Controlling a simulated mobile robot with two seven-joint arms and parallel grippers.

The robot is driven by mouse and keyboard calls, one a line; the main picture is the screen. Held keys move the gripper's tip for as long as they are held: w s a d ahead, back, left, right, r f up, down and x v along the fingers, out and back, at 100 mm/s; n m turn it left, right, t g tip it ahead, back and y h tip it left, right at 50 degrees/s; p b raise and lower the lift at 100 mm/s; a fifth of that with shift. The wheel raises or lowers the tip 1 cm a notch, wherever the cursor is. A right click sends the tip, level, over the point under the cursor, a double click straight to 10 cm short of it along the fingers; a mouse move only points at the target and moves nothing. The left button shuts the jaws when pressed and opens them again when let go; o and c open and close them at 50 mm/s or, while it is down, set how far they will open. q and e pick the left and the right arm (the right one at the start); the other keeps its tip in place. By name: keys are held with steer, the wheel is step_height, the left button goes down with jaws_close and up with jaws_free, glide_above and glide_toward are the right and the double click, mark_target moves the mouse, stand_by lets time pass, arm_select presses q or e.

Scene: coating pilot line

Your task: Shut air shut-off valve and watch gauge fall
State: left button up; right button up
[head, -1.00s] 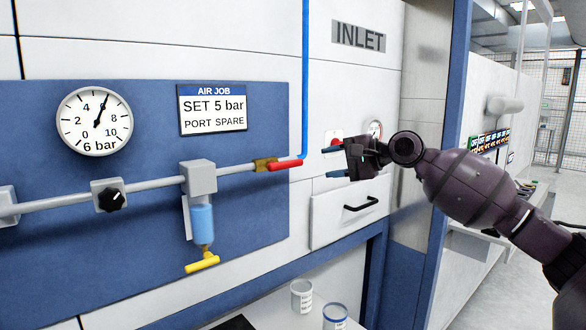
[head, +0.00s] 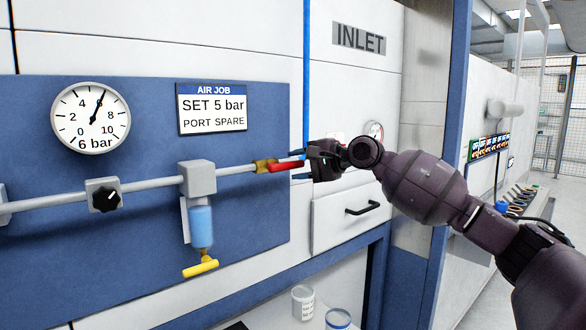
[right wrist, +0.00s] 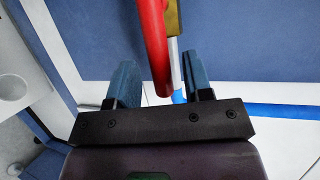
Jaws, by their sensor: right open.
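The air shut-off valve has a brass body (head: 263,166) and a red lever (head: 286,166), lying along the grey pipe at its right end. My right gripper (head: 296,165) is open at the lever's free end, with one blue finger above it and one below. In the right wrist view the red lever (right wrist: 153,45) reaches between the open fingers (right wrist: 160,80); I cannot tell whether they touch it. The round gauge (head: 91,117) has its needle between 4 and 8, and "6 bar" is written below. My left gripper is not in view.
A blue hose (head: 306,70) rises behind the lever end. A black knob (head: 105,196) and a filter bowl with a yellow tap (head: 201,268) sit on the line. The "AIR JOB" sign (head: 211,108) reads SET 5 bar. A drawer handle (head: 362,208) is lower right.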

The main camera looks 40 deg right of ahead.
steer(key=shift+x, duration=0.75)
jaws_close()
